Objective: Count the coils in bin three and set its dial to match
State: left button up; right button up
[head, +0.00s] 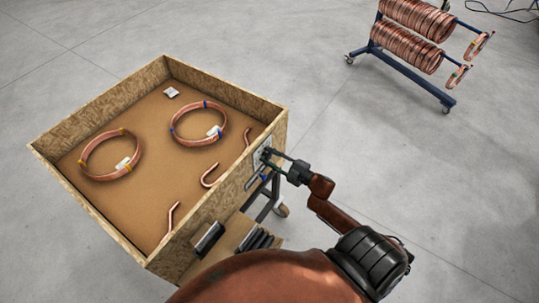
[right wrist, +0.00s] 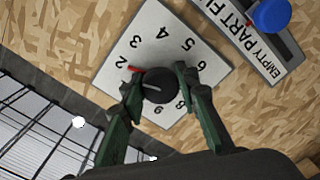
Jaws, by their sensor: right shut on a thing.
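The chipboard bin (head: 222,95) holds two copper coils: one with yellow bands (head: 86,157) and one with blue bands (head: 223,118). They lie apart on its brown floor, each with a white label. The dial plate (right wrist: 160,38) is on the bin's outer right wall and shows numbers around a black knob (right wrist: 158,86). My right gripper (head: 270,160) is shut on the knob, one finger on each side, as the right wrist view shows. My left gripper is out of view.
Bent tube pieces, such as a hook (head: 210,176), and a small white tag (head: 171,92) also lie in the bin. A slider plate with a blue knob (right wrist: 271,15) is beside the dial. A rack of coils (head: 410,45) stands at the back right. The floor between is clear.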

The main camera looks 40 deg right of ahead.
dwell(0.4)
jog(key=o, duration=1.2)
jog(key=shift+c, duration=0.2)
jog(key=v, duration=1.2)
